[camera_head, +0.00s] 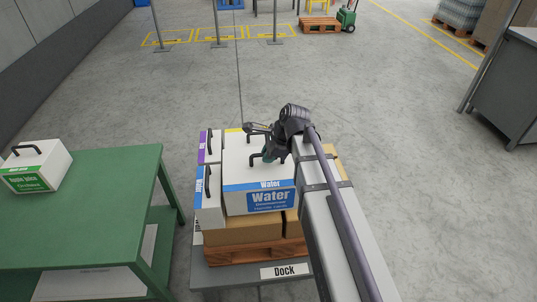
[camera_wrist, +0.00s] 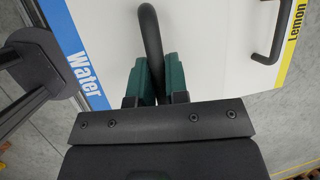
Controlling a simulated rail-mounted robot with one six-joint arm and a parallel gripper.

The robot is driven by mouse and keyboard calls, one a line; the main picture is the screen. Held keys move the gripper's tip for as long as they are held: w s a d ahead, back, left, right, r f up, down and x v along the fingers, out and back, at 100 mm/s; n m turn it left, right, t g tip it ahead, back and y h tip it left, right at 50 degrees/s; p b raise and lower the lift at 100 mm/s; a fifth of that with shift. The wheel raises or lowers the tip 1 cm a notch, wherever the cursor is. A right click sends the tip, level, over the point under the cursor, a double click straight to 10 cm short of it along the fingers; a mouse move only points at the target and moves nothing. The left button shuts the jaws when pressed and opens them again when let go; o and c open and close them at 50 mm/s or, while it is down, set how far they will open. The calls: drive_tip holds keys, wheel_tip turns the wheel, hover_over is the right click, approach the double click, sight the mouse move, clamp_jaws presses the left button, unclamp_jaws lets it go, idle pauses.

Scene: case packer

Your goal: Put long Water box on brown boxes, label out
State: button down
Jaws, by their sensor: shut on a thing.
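The long white Water box (camera_head: 262,200) is in the centre of the head view, above the brown boxes (camera_head: 240,229). It looks level, and its blue Water label faces the near side. I cannot tell whether it rests on the brown boxes or hangs just above them. My gripper (camera_head: 269,155) is shut on its black handle. In the wrist view my green-padded fingers (camera_wrist: 153,75) clasp the dark handle (camera_wrist: 150,35), with the box's blue Water edge (camera_wrist: 82,65) at left. My arm hides the right part of the stack.
Boxes with purple (camera_head: 203,147) and blue (camera_head: 209,200) labels stand close at left. A yellow-edged Lemon box (camera_wrist: 291,40) lies beyond. The stack is on a wooden pallet (camera_head: 235,255) at the Dock (camera_head: 225,277). A green table (camera_head: 100,210) holds an apple juice box (camera_head: 38,165).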

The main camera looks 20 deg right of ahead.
sight(272, 165)
drive_tip(key=shift+f+b, duration=2.8)
drive_tip(key=shift+f, duration=0.35)
drive_tip(key=shift+f+b, duration=0.35)
drive_tip(key=shift+b, duration=0.05)
drive_tip(key=c, duration=1.1)
unclamp_jaws()
drive_tip(key=shift+o, duration=0.2)
drive_tip(key=shift+r, duration=0.1)
drive_tip(key=p+v, duration=1)
drive_tip(key=v, duration=0.1)
